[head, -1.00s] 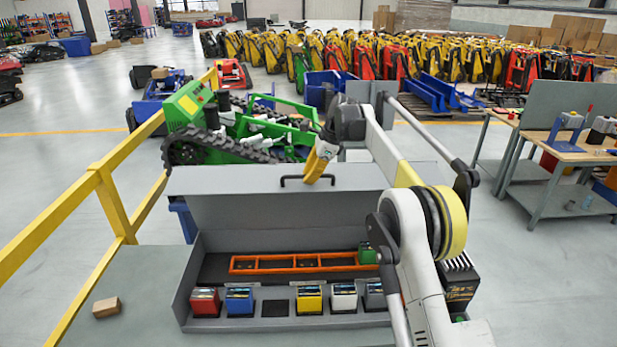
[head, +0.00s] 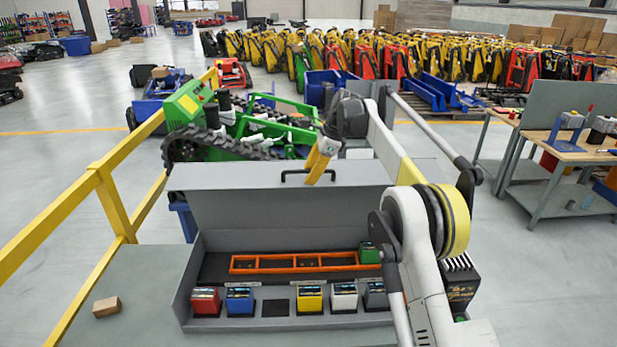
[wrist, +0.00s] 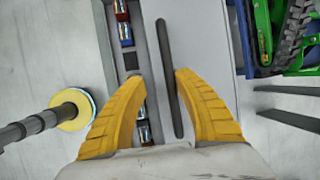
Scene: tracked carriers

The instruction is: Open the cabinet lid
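The grey cabinet (head: 188,285) stands on the bench with its lid (head: 255,212) raised at the back, so the inside is exposed. A dark bar handle (head: 308,173) is on the upper part of the lid. My gripper (head: 318,180), with yellow fingers, is at the right part of the handle. In the wrist view the fingers of my gripper (wrist: 160,75) are spread apart, with the long dark handle (wrist: 165,60) running between them, nearer the right fingertip. I see no clear grip on it.
Inside the cabinet are an orange rack (head: 305,263), a green block (head: 369,252) and several coloured blocks. A small brown box (head: 106,307) lies on the bench at left. A yellow rail (head: 112,200) runs along the left. A green tracked carrier (head: 235,130) stands behind the lid.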

